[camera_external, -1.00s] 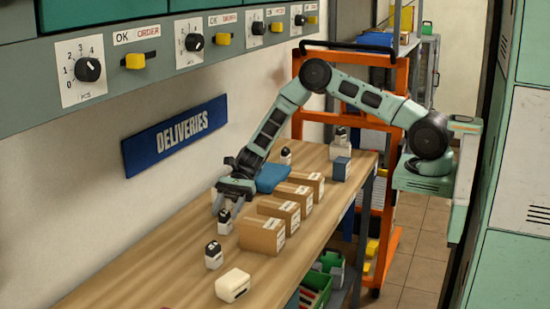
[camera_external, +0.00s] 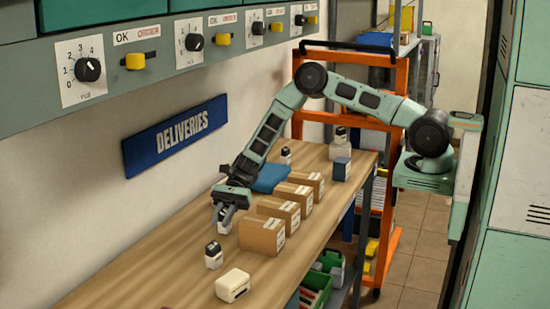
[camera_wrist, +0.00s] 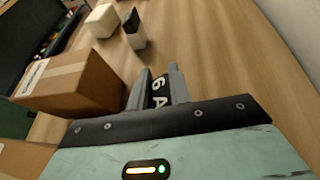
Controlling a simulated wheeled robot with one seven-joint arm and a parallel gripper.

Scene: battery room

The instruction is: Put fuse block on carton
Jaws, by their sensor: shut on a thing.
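A small white fuse block with a black top (camera_external: 224,226) is in my gripper (camera_external: 226,212). In the wrist view its black face, marked "6 A" (camera_wrist: 160,92), shows between the fingers (camera_wrist: 159,88). The fingers are shut on it. I cannot tell whether its base touches the bench. The nearest brown carton (camera_external: 260,237) stands just right of it in the external view, apart from it. It also shows in the wrist view (camera_wrist: 72,82), left of the fingers. A row of similar cartons (camera_external: 279,211) runs behind it.
On the wooden bench (camera_external: 160,260), another black-topped white block (camera_external: 213,256) and a cream block (camera_external: 233,285) stand in front of my gripper. A blue folded item (camera_external: 270,178) lies behind. The wall is at the left; the bench's near left is clear.

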